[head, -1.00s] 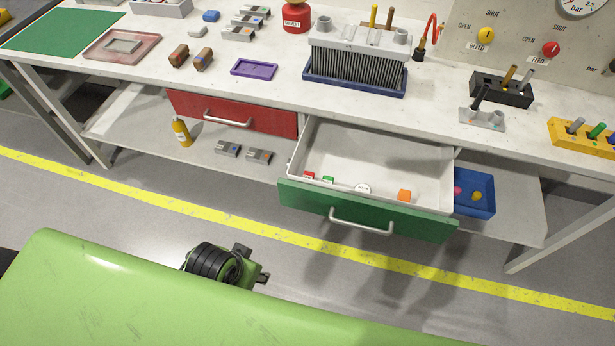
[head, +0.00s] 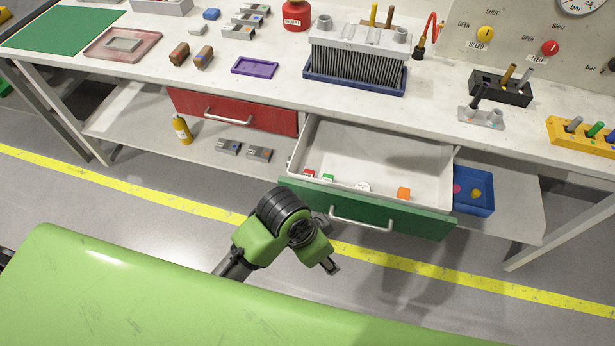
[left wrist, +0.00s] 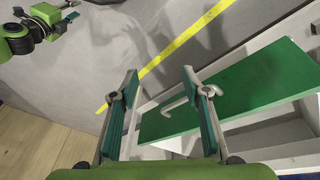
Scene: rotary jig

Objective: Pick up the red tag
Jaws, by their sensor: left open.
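The red tag (head: 309,174) is a small red and white piece in the front left corner of the open green-fronted drawer (head: 375,150). It does not show in the left wrist view. My left gripper (head: 330,265) is in front of the drawer, over the floor, below and apart from the red tag. In the left wrist view my left gripper (left wrist: 160,80) is open and empty, with the drawer's green front and handle beyond its fingers. My right gripper (left wrist: 68,14) shows small at the top left of that view; its opening is unclear.
The drawer also holds a green piece (head: 328,178), a white round piece (head: 362,187) and an orange block (head: 404,193). Its handle (head: 361,220) sticks out. A red drawer (head: 235,112) is shut at left. A blue bin (head: 474,206) stands at right on the lower shelf.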

